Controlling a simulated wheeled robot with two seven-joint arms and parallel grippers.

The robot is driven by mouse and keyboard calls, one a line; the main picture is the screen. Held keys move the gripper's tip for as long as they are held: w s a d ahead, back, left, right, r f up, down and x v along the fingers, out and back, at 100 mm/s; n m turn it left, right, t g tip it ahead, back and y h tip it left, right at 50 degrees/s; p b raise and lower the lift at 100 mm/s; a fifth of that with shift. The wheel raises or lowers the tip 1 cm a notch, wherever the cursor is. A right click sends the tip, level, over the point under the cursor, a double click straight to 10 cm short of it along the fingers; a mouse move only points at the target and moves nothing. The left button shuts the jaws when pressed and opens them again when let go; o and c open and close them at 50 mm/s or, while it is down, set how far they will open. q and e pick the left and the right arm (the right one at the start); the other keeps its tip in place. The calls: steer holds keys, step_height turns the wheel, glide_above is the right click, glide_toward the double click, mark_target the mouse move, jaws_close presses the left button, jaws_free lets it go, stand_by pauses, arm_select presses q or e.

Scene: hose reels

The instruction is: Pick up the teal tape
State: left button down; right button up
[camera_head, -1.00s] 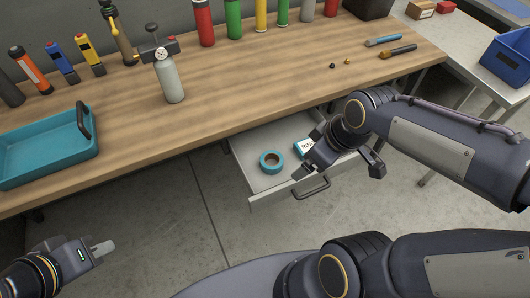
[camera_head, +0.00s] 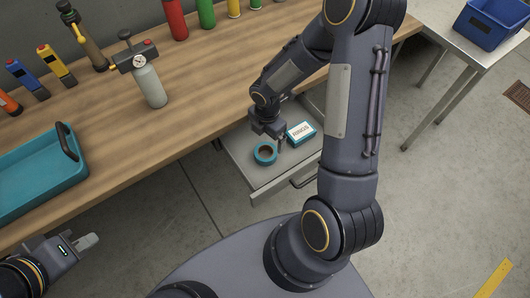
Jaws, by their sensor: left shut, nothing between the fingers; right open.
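The teal tape (camera_head: 265,153) is a ring-shaped roll lying flat in an open grey drawer (camera_head: 262,179) under the workbench. My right gripper (camera_head: 281,143) reaches down into the drawer, just to the right of the tape and close above it. It is open, with nothing between its fingers; whether a finger touches the tape cannot be told. A teal and white box marked RINGS (camera_head: 301,132) lies in the drawer to the right of the gripper. My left gripper (camera_head: 88,241) is shut and empty at the lower left, away from the drawer.
The wooden workbench (camera_head: 190,120) overhangs the drawer. A blue bin (camera_head: 488,25) sits on a side table at the upper right.

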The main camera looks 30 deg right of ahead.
mark_target(266, 150)
step_height(266, 150, down, 9)
steer(key=shift+f, duration=0.1)
stand_by(0.4)
steer(key=shift+c, duration=0.3)
steer(key=c, duration=1)
steer(key=shift+c, duration=0.2)
